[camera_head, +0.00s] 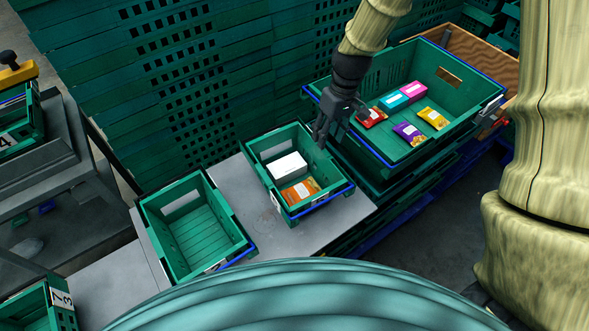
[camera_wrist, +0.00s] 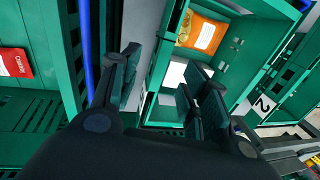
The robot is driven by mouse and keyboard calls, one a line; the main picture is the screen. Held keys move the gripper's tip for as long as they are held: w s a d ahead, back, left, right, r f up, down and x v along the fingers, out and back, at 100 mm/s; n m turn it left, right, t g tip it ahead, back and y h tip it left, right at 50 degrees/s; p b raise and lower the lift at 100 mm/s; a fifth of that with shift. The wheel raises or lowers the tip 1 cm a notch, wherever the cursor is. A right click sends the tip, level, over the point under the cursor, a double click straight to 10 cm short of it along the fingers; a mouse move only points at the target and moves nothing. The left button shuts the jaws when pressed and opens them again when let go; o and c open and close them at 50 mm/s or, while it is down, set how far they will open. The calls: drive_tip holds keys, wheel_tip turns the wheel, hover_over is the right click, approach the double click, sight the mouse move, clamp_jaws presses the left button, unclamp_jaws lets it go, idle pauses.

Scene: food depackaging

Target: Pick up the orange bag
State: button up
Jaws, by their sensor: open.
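The orange bag (camera_head: 300,191) lies flat in the near end of a small green crate (camera_head: 333,196) on the grey table, beside a white box (camera_head: 287,166). The bag also shows in the wrist view (camera_wrist: 203,34), with a white label on it. My gripper (camera_head: 322,133) is open and empty above the far right rim of that crate, apart from the bag. In the wrist view its dark fingers (camera_wrist: 158,85) are spread, and they partly hide the white box (camera_wrist: 174,75).
A large green crate (camera_head: 471,107) at right holds red, cyan, pink, purple and yellow packs. An empty green crate (camera_head: 196,231) stands left of the small crate. Stacked green crates (camera_head: 150,90) form a wall behind. Bare grey tabletop (camera_head: 232,192) lies between the two small crates.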

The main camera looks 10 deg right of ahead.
sight(320, 158)
drive_tip(key=f, duration=0.2)
drive_tip(key=a+f, duration=0.1)
drive_tip(key=shift+f+p, duration=0.3)
drive_tip(key=shift+f, duration=0.1)
drive_tip(key=shift+a+f+p, duration=0.2)
drive_tip(key=shift+f+p, duration=0.25)
drive_tip(key=shift+f, duration=1.15)
drive_tip(key=shift+a+f+p, duration=0.15)
drive_tip(key=shift+f+p, duration=0.25)
drive_tip(key=shift+f, duration=1.2)
drive_tip(key=shift+c, duration=0.5)
clamp_jaws()
